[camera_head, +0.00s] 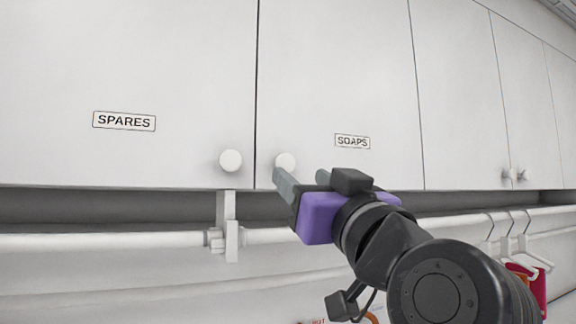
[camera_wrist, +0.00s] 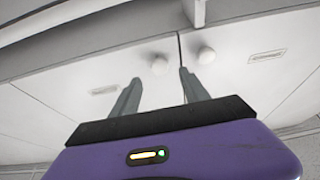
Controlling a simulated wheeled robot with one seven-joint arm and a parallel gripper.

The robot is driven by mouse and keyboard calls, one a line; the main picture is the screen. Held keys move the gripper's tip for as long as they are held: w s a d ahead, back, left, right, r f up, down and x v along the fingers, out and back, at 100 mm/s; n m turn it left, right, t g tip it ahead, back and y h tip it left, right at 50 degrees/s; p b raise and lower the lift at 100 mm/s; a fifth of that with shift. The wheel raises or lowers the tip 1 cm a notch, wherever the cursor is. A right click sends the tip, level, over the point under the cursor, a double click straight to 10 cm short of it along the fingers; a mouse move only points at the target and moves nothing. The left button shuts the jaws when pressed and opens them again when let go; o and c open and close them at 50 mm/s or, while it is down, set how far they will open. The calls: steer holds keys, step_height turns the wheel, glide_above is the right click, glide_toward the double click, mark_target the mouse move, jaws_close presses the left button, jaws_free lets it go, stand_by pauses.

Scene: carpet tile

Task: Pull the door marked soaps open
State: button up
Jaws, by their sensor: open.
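The door marked SOAPS (camera_head: 340,75) is a white cabinet door, closed flush with its neighbours. Its label (camera_head: 352,142) is at the lower middle, and its round white knob (camera_head: 286,161) is at the lower left corner. My gripper (camera_head: 301,177) is open, just in front of and below the knob, partly covering it in the head view. In the wrist view, which is upside down, the SOAPS knob (camera_wrist: 159,65) shows between and beyond the fingertips (camera_wrist: 160,77). Contact cannot be seen.
The SPARES door (camera_head: 130,60) with its own knob (camera_head: 231,160) is closed just to the left. A white rail (camera_head: 110,241) with a bracket (camera_head: 230,225) runs beneath the cabinets. Hooks (camera_head: 520,240) and a red item (camera_head: 537,287) are at lower right.

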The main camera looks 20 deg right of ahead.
mark_target(286, 165)
steer(key=p+x, duration=0.1)
steer(key=x, duration=0.5)
steer(key=shift+w+r+p, duration=0.1)
steer(key=shift+r+p, duration=0.05)
steer(key=shift+p, duration=0.25)
jaws_close()
stand_by(1.0)
